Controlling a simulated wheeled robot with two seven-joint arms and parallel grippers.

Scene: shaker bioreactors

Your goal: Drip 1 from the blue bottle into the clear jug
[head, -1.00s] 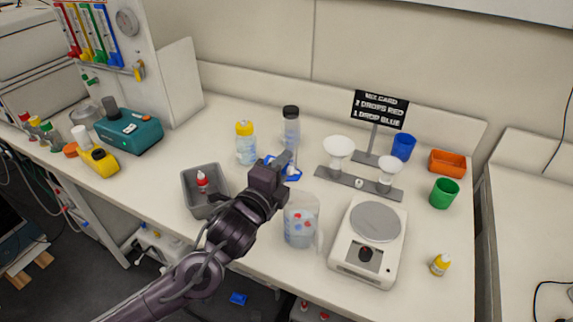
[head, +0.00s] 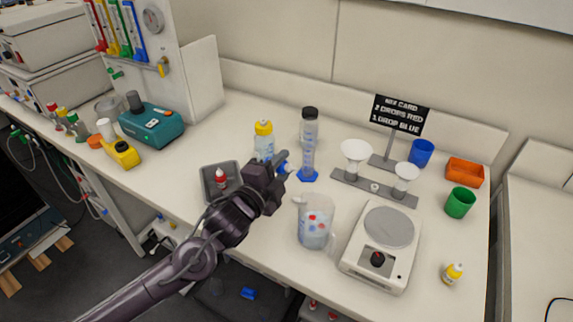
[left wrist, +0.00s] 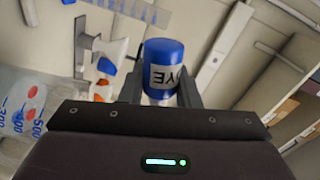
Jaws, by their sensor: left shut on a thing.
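The clear jug (head: 314,224) stands on the bench, left of the scale, with red and blue spots on its side. It also shows at the left edge of the left wrist view (left wrist: 22,112). My left gripper (head: 281,164) is raised above the bench, up and left of the jug in the head view. It is shut on the blue bottle (left wrist: 163,62), whose label shows upside down letters in the left wrist view. In the head view only a little blue shows at the fingers. The bottle's tip is hidden. My right gripper is not in view.
A grey tray (head: 206,190) with a red-topped bottle (head: 220,177) lies left of my gripper. A yellow-capped bottle (head: 264,141) and a measuring cylinder (head: 308,155) stand behind it. The scale (head: 377,263) is right of the jug. A funnel rack (head: 375,190) stands behind.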

